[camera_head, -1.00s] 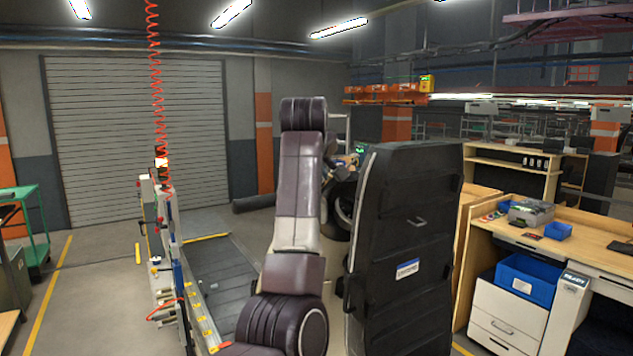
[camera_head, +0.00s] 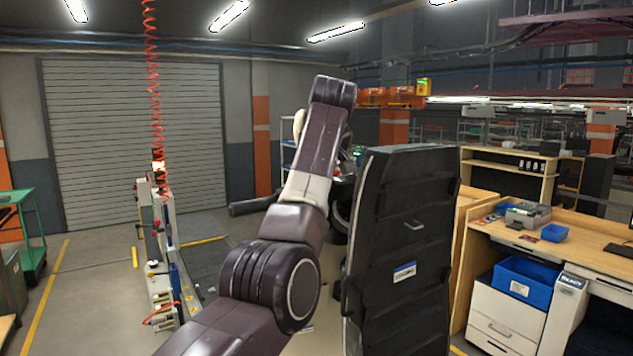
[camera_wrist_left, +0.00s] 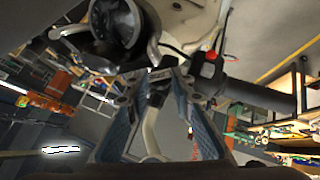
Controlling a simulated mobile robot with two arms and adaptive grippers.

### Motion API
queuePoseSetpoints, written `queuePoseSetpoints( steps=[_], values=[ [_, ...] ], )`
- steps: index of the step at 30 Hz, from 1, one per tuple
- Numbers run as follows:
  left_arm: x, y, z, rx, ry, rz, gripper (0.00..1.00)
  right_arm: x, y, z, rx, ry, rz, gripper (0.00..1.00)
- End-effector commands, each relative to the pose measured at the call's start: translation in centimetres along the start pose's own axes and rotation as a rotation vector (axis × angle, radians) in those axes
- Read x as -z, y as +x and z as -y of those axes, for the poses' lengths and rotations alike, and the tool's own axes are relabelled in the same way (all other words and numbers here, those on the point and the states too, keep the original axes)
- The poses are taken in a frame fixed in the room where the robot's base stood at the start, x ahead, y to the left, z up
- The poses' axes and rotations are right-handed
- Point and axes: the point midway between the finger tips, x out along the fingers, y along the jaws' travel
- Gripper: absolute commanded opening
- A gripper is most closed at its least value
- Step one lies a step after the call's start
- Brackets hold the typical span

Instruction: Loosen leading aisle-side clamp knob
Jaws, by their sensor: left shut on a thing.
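In the left wrist view, my left gripper (camera_wrist_left: 160,84) shows its two blue-padded fingers, which close toward each other on a small dark part (camera_wrist_left: 157,92). I cannot tell for sure whether this part is the clamp knob. The fingertips are just below a vehicle's handlebar area with a round dark gauge (camera_wrist_left: 117,22) and a grey lever. A pale curved piece (camera_wrist_left: 151,133) shows between the fingers. In the head view my arm stands in front, and the gripper is hidden behind it. My right gripper is in neither view.
A tall black panel (camera_head: 402,245) stands close to the right of my arm. A red-switch handle control (camera_wrist_left: 210,58) and dark grip lie right of the fingers. A fixture post (camera_head: 163,230) with a red coiled hose (camera_head: 152,75) stands left.

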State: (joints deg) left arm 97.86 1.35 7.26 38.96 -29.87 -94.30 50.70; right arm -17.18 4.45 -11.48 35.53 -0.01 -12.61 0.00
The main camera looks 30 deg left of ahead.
Motion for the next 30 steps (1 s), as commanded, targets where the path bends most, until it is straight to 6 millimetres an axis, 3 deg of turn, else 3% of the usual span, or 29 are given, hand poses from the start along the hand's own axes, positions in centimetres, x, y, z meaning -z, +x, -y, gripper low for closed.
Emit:
queuePoseSetpoints(
  steps=[8,9,13,24,30],
  values=[
    [-0.4,0.3,0.1,0.007,0.003,0.009,0.00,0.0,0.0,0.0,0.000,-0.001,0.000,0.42],
    [-0.4,0.3,0.1,0.006,0.003,0.009,0.24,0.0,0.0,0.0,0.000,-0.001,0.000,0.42],
    [-0.3,0.2,0.1,0.005,0.002,0.007,0.38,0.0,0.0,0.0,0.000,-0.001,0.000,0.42],
    [-0.1,-0.1,0.0,0.002,0.000,0.002,0.39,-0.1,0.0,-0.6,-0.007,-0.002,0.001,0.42],
    [-0.1,-2.4,-0.1,0.000,0.001,0.001,0.39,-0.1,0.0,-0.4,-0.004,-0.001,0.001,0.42]
  ],
)
